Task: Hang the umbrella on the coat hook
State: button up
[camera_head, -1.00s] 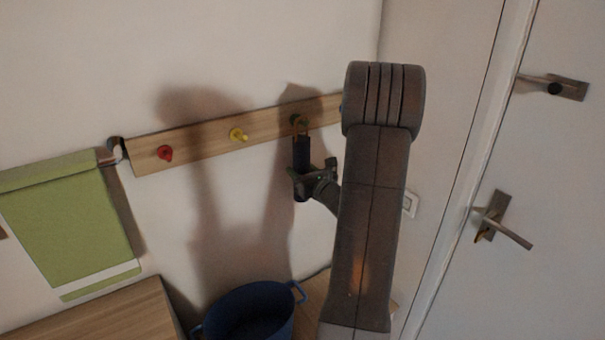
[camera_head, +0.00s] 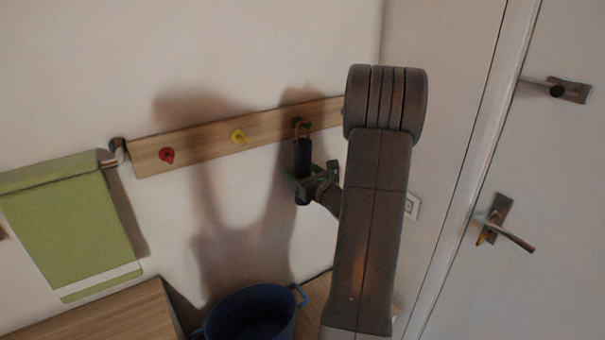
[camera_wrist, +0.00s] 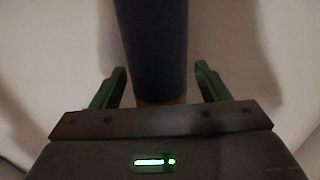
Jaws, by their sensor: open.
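The dark blue folded umbrella (camera_head: 303,157) hangs upright against the wall, with a tan loop at its top around the green hook (camera_head: 299,122) on the wooden coat rack (camera_head: 200,144). In the wrist view the umbrella (camera_wrist: 157,45) runs down between my fingers. My gripper (camera_head: 312,186) is at the umbrella's lower part. In the wrist view my gripper (camera_wrist: 160,82) is open, with a gap on each side of the umbrella. My arm hides the right end of the rack.
A red hook (camera_head: 167,155) and a yellow hook (camera_head: 239,136) on the rack are bare. A green cloth (camera_head: 70,225) hangs at left. A blue pot-like bin (camera_head: 250,312) stands below. A door with a handle (camera_head: 497,222) is at right.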

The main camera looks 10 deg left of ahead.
jog(key=b+v, duration=0.2)
jog(key=v, duration=1.2)
jog(key=shift+w+a, duration=0.15)
jog(key=p+x, duration=0.2)
jog(key=x, duration=1.1)
jog(key=shift+a, duration=0.1)
jog(key=shift+w+a+r+p, duration=0.15)
jog(key=shift+w+r+p, duration=0.1)
jog(key=shift+p, duration=0.1)
jog(key=shift+s+d+r+p, duration=0.1)
jog(key=shift+s+d+p, duration=0.2)
jog(key=shift+d+p, duration=0.05)
